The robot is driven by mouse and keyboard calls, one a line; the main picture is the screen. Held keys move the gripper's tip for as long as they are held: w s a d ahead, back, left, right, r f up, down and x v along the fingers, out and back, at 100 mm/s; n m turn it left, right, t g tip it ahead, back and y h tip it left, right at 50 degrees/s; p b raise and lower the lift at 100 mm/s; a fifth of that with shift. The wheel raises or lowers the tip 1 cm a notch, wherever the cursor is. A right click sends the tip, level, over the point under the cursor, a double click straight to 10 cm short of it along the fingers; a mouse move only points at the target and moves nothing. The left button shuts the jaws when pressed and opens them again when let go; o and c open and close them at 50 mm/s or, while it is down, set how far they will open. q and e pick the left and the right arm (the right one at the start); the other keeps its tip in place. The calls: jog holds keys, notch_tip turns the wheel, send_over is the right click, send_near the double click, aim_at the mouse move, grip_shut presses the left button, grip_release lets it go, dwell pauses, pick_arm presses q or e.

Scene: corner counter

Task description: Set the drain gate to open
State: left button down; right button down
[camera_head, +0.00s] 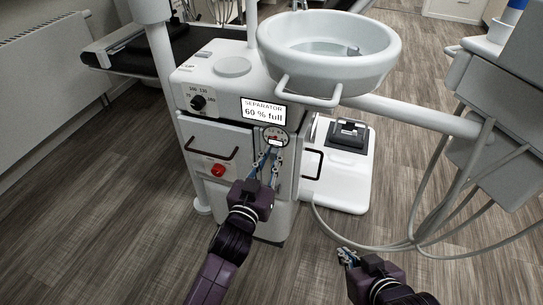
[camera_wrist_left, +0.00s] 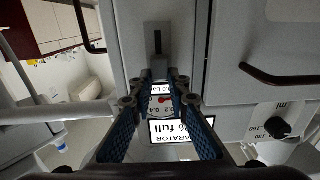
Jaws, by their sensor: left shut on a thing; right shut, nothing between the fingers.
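The white dental unit has a grey slotted plate (camera_wrist_left: 158,42), which I take for the drain gate, below its round gauge (camera_head: 274,136) in the left wrist view, where the unit appears upside down. A dark vertical slot shows in the plate. My left gripper (camera_head: 269,158) is at the unit's front, just under the gauge. In the left wrist view its fingertips (camera_wrist_left: 159,78) are closed on a small grey part at the slot's end, seemingly the gate's handle; the fingers mostly hide it. My right gripper (camera_head: 347,256) is shut and empty, low over the floor at the right.
A "SEPARATOR 60 % full" label (camera_head: 263,110) sits above the gauge. A dial (camera_head: 198,102), a red knob (camera_head: 218,170) and dark handles are nearby on the front. The white bowl (camera_head: 328,60) overhangs at upper right; hoses (camera_head: 415,243) hang at right.

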pick_arm(q)
jog(key=shift+r, duration=0.5)
jog(key=c, duration=2)
grip_release()
jog(key=shift+o, duration=0.8)
jog(key=shift+f, duration=0.2)
jog(key=v, duration=1.2)
